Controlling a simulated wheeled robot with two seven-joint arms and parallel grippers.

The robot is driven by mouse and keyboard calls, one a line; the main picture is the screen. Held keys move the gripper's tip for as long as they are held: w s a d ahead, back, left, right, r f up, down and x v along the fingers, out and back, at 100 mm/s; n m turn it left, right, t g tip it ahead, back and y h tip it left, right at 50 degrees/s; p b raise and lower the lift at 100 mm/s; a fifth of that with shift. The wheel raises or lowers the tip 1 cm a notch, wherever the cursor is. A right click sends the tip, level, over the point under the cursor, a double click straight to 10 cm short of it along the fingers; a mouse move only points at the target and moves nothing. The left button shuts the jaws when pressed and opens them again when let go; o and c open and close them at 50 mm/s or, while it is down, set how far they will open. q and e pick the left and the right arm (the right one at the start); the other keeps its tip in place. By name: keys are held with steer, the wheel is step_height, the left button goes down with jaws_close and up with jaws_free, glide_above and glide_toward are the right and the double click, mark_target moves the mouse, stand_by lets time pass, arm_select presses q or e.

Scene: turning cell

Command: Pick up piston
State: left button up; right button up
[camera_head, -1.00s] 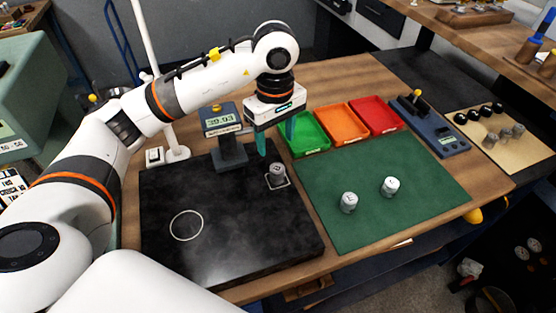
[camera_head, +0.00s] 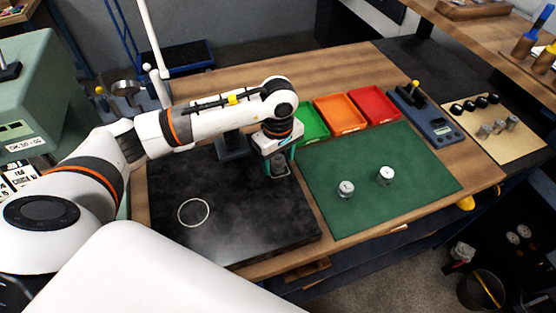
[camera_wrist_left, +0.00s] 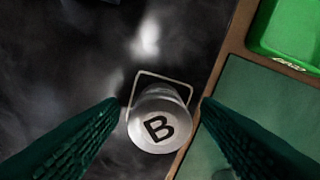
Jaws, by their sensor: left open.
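A grey cylindrical piston (camera_wrist_left: 150,108) with a black B on its top stands on the dark stone plate (camera_head: 240,225), at a white square outline. My left gripper (camera_head: 279,172) is low over the plate's right side with its fingers pointing down. In the left wrist view its open green fingers (camera_wrist_left: 158,106) stand on either side of the piston, with small gaps visible. In the head view the gripper largely hides this piston. Two more grey pistons stand on the green mat (camera_head: 365,215), one nearer (camera_head: 346,188) and one farther right (camera_head: 386,175). My right gripper is not in view.
Green (camera_head: 312,128), orange (camera_head: 340,115) and red (camera_head: 374,106) trays line the mat's back edge. A white circle (camera_head: 194,212) marks the plate's clear left part.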

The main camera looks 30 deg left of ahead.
arm_select(q)
steer(key=c, duration=1.1)
